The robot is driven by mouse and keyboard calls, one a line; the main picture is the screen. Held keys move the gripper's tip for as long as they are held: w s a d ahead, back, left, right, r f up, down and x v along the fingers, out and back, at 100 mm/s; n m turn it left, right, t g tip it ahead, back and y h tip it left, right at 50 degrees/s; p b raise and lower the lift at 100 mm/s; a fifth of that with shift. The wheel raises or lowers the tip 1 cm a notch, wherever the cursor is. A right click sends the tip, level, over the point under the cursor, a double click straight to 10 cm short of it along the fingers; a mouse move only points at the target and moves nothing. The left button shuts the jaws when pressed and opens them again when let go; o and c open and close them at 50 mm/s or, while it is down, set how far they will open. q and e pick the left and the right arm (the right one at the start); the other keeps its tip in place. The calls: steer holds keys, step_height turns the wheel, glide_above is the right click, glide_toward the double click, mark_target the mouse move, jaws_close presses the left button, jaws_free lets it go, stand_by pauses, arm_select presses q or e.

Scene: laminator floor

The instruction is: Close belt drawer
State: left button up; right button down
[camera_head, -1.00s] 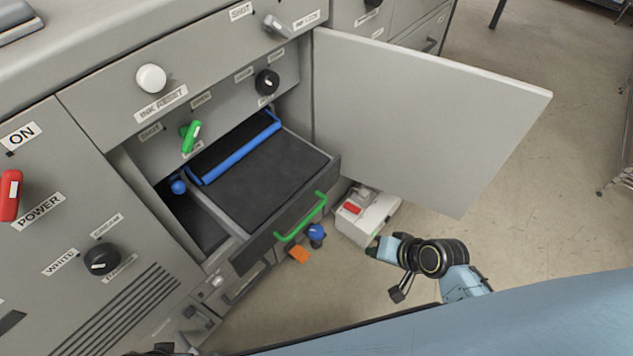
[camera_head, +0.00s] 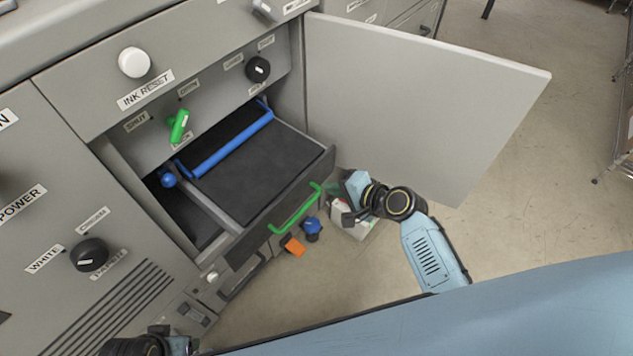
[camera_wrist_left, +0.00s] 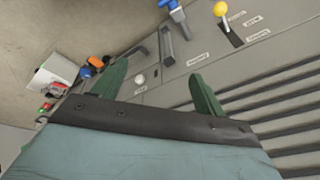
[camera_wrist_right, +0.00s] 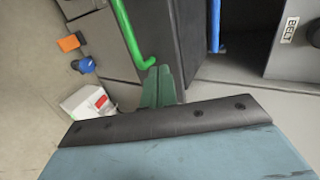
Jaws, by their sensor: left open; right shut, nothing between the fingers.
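The belt drawer (camera_head: 260,178) is pulled out of the grey machine, with a dark bed and a blue bar (camera_head: 232,145) across it. Its dark front carries a green handle (camera_head: 296,210), which also shows in the right wrist view (camera_wrist_right: 128,32). My right gripper (camera_wrist_right: 158,84) is shut and empty, its green fingertips beside one end of the handle and close to the drawer front. I cannot tell whether they touch. My left gripper (camera_wrist_left: 160,85) is open and empty, over the lower machine panel; its fingers are outside the head view.
An open grey door (camera_head: 420,105) stands right of the drawer, close to my right arm. A green knob (camera_head: 178,126) and a black knob (camera_head: 257,69) are above the drawer. On the floor are an orange block (camera_head: 293,246), a blue-topped item (camera_head: 312,227) and a white box (camera_wrist_right: 88,101).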

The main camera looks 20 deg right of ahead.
mark_target(306, 177)
steer(key=w+a, duration=0.1)
steer(key=w+a+f+b, duration=0.1)
steer(key=w, duration=0.1)
steer(key=shift+a, duration=0.1)
arm_select(q)
steer(key=shift+w+d+r, duration=0.1)
steer(key=shift+d+r, duration=0.2)
steer(key=shift+r, duration=0.5)
steer(key=shift+d+r, duration=0.35)
steer(key=shift+r, duration=0.45)
steer(key=shift+w+d+r, duration=0.1)
steer(key=shift+d+r, duration=0.2)
steer(key=shift+r, duration=0.5)
arm_select(e)
steer(key=shift+w+a, duration=0.5)
steer(key=shift+w, duration=0.2)
arm_select(q)
steer(key=shift+s, duration=0.1)
